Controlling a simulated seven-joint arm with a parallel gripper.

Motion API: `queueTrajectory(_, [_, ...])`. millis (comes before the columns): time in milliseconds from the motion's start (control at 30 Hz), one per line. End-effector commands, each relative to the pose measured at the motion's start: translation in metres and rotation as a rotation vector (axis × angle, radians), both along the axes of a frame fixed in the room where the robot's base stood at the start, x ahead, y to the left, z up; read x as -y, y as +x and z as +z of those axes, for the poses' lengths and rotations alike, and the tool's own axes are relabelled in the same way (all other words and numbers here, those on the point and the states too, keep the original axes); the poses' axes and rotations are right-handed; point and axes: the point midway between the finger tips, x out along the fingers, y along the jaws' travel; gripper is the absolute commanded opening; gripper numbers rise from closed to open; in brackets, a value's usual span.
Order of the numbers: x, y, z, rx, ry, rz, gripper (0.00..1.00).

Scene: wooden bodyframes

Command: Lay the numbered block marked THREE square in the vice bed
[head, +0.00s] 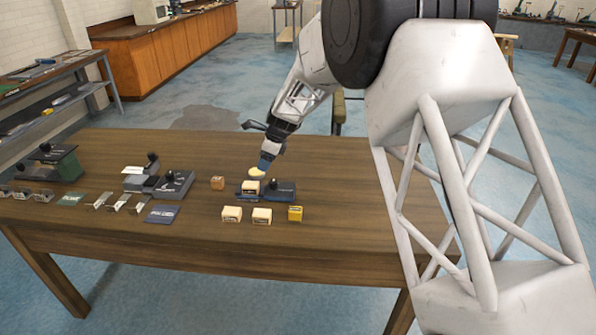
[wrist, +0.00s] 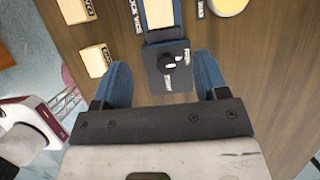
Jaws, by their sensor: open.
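The vice (head: 280,190) is a dark tool with a black knob, standing right of the middle of the table; it also shows in the wrist view (wrist: 168,82). A pale wooden block (head: 250,187) lies in its bed, and its top shows in the wrist view (wrist: 158,13). Two pale labelled blocks, a left one (head: 232,214) and a right one (head: 262,216), stand in front of the vice. I cannot read which block is marked THREE. My gripper (head: 267,161) is open and empty above the vice; its fingers (wrist: 160,62) straddle the knob end in the wrist view.
A yellow block (head: 295,213) stands right of the pale ones, and a brown cube (head: 217,183) left of the vice. A round yellow piece (head: 257,171) is close behind the vice. Dark fixtures (head: 176,184) and small plates stand further left. The table's right side is mostly clear.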

Motion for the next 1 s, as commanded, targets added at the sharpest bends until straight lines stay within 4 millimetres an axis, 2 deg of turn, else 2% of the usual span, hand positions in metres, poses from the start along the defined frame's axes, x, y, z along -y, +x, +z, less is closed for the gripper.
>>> queueTrajectory(267, [0.002,-0.001,0.002,0.003,-0.001,0.004,0.67])
queueTrajectory(467, [0.019,-0.011,0.02,0.033,-0.01,0.049,0.67])
queueTrajectory(667, [0.058,-0.038,0.057,0.097,-0.036,0.156,0.67])
queueTrajectory(1000, [0.139,-0.11,0.123,0.229,-0.106,0.402,0.67])
